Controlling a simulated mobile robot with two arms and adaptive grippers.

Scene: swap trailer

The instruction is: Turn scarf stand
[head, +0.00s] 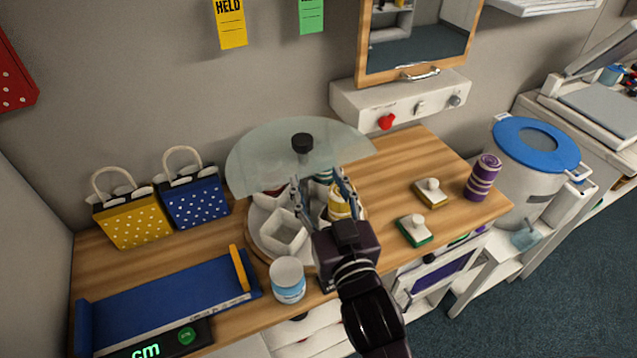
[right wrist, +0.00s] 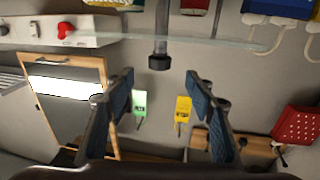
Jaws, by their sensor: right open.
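The stand appears to be the round turntable (head: 256,240) on the wooden counter; I cannot make out a scarf on it. It carries a white square bowl (head: 284,232), a yellow item (head: 339,203) and other things partly hidden by my arm. A clear glass disc (head: 260,155) with a black knob (head: 303,143) is above it. My right gripper (head: 318,182) is over the stand at the disc's near side. In the right wrist view its fingers (right wrist: 161,92) are apart and empty, with the knob (right wrist: 158,50) beyond them. My left gripper is out of view.
A white jar (head: 287,281) stands close in front of the turntable. Yellow (head: 131,218) and blue (head: 195,200) dotted bags stand left. A blue measuring board (head: 160,302) lies front left. Right are two small blocks (head: 415,230), a purple roll (head: 482,177) and a blue-lidded bin (head: 530,190).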

